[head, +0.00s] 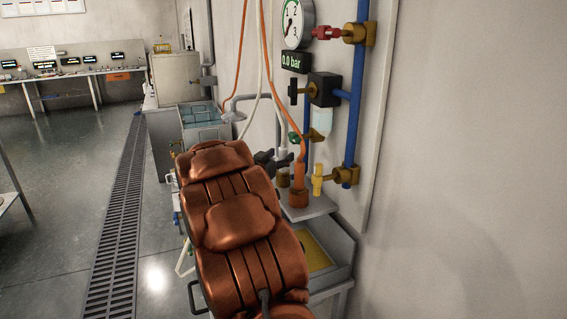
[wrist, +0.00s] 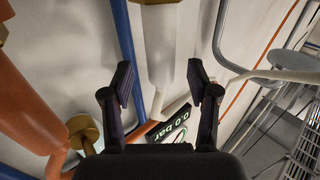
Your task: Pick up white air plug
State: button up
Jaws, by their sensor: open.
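The white air plug (wrist: 160,45) stands between my fingers in the wrist view, its wide end by a brass piece at the top edge. Its narrow end runs into a white hose. My gripper (wrist: 160,78) is open, one finger on each side of the plug, with gaps showing. In the head view my gripper (head: 275,158) is at the plug's height, above a small grey shelf (head: 310,208). There the plug (head: 283,154) is small and partly hidden by the black fingers. An orange plug (head: 299,188) stands just right of it, and shows large at left in the wrist view (wrist: 30,90).
Blue pipes (head: 357,95) with brass fittings, a yellow valve handle (head: 317,180) and a gauge (head: 293,22) are on the wall close by. The display (head: 291,62) reads 0.0 bar. White and orange hoses hang above. A grey tray (head: 335,275) is below the shelf.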

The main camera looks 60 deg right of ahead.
jog(key=shift+w+d, duration=0.1)
jog(key=shift+d, duration=1.25)
grip_shut()
